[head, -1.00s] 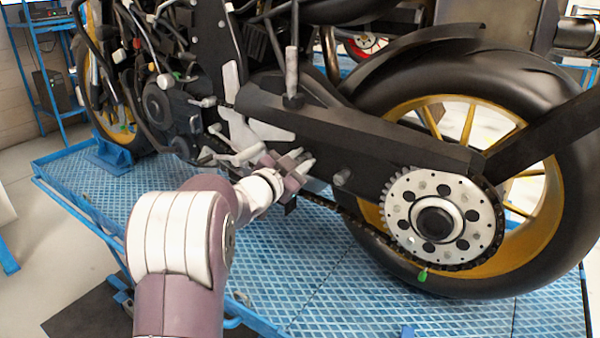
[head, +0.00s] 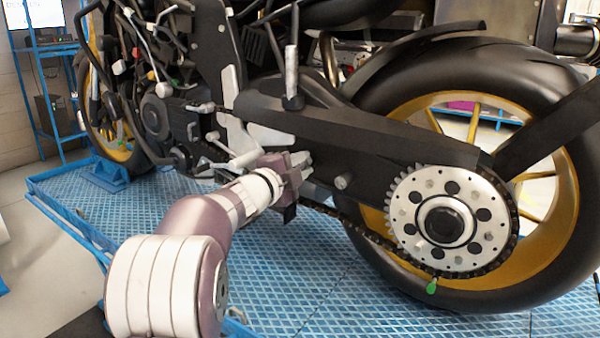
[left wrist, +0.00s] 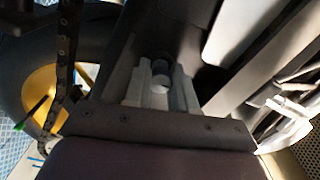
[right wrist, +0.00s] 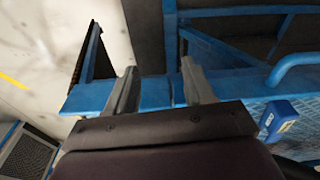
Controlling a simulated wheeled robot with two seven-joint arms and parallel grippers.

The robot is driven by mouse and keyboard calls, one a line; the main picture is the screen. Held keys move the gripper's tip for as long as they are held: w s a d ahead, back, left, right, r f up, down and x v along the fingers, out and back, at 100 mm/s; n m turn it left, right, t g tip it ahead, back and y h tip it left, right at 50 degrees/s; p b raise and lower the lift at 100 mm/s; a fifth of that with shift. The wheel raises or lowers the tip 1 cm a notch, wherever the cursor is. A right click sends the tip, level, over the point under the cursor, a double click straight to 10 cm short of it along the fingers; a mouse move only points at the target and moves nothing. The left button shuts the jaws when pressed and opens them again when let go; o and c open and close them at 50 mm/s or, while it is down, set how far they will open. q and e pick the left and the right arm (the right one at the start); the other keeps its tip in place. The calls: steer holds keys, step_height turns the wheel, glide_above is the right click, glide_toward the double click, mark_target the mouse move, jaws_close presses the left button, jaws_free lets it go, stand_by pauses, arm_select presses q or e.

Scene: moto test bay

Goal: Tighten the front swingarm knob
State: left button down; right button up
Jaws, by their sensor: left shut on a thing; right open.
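The black swingarm (head: 390,140) runs from the motorcycle's middle to the rear wheel hub. My left gripper (head: 304,166) is at the swingarm's front part. In the left wrist view its two fingers (left wrist: 163,92) stand on either side of a small grey round knob (left wrist: 160,84) and are shut on it. In the head view the gripper hides this knob. Another grey knob (head: 343,181) sticks out of the swingarm further back, to the right of the gripper. My right gripper (right wrist: 160,88) is open and empty; it shows only in the right wrist view.
The rear wheel's sprocket (head: 452,222) and chain lie right of my left gripper. The motorcycle stands on a blue lift platform (head: 300,285). A blue shelf rack (head: 45,110) is at the far left. Blue lift bars (right wrist: 100,97) lie beyond my right fingers.

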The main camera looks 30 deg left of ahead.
arm_select(q)
steer(key=shift+r+m, duration=0.2)
steer(key=shift+m, duration=0.2)
steer(key=c, duration=0.9)
jaws_free()
steer(key=shift+f, duration=0.1)
steer(key=s, duration=0.8)
steer(key=s+a, duration=0.1)
steer(key=s, duration=0.3)
steer(key=shift+s, duration=0.4)
